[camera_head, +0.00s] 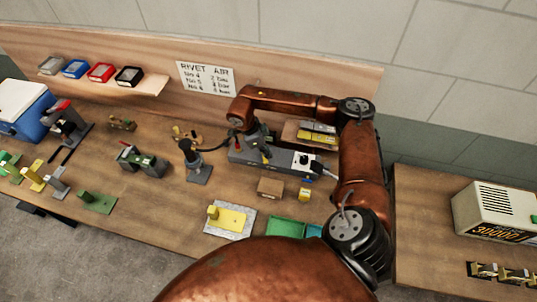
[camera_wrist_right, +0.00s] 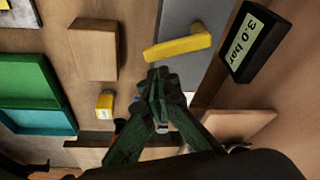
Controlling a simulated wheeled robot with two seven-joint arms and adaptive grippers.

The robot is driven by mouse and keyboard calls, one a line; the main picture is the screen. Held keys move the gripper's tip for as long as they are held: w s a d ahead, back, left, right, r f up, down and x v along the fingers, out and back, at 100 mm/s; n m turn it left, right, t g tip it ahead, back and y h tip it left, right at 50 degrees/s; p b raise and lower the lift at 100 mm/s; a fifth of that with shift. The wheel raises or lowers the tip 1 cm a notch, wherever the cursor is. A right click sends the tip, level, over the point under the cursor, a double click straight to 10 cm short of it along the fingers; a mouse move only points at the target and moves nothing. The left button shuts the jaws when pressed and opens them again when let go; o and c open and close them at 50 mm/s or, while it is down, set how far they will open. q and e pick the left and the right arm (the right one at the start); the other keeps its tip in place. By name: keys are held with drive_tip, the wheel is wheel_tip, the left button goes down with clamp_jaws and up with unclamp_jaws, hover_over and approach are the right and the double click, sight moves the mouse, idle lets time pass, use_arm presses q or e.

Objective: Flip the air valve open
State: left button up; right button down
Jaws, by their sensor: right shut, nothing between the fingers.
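The air valve's yellow lever (camera_wrist_right: 178,46) shows in the right wrist view on a grey body (camera_wrist_right: 190,14). It lies slantwise across the body, its right end at the pivot and its left end free. A black gauge beside it (camera_wrist_right: 252,42) reads 3.0 bar. My right gripper (camera_wrist_right: 160,78) is shut and empty, its tips close to the lever's free end; I cannot tell whether they touch. In the head view the right gripper (camera_head: 263,148) points down over the grey unit (camera_head: 285,160) and partly hides the lever. My left gripper is not in view.
A brown block (camera_head: 270,187), a small yellow block (camera_head: 304,194) and a green tray (camera_head: 286,227) lie in front of the unit. A black tool on a stand (camera_head: 196,165) is to its left. A rivet and air chart (camera_head: 206,79) stands behind.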

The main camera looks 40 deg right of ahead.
drive_tip(key=p+v, duration=0.3)
drive_tip(key=v, duration=0.4)
idle(0.4)
